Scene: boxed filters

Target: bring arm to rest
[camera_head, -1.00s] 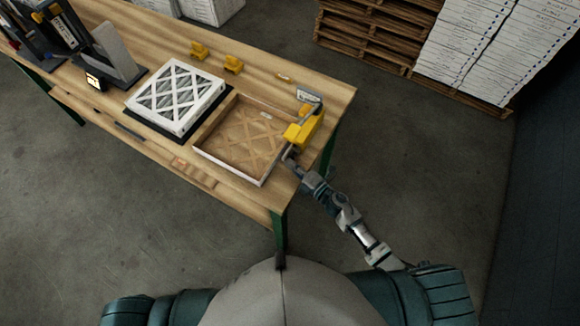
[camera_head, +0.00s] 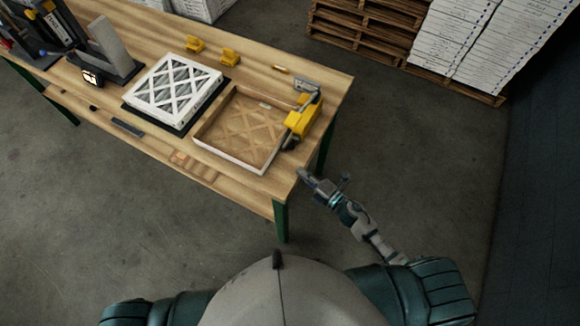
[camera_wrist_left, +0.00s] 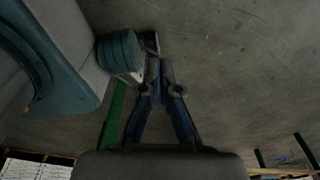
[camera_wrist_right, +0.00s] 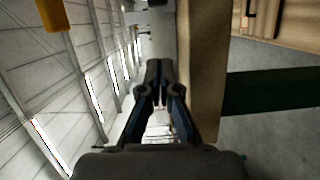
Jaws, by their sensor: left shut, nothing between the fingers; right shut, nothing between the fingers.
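My right gripper (camera_head: 304,174) is just off the front right corner of the wooden table (camera_head: 335,88) in the head view, apart from the things on it. In the right wrist view its fingers (camera_wrist_right: 159,68) are together and empty, beside the table's edge. My left gripper is outside the head view. In the left wrist view its fingers (camera_wrist_left: 156,68) are together and empty, above the concrete floor.
On the table are an open box (camera_head: 206,146) with a brown lattice panel inside, a yellow tool (camera_head: 301,119) at its right side, a white-framed filter (camera_head: 172,90) and yellow blocks (camera_head: 230,57). Pallets (camera_head: 362,38) and stacked white boxes (camera_head: 480,45) stand behind. The right floor is clear.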

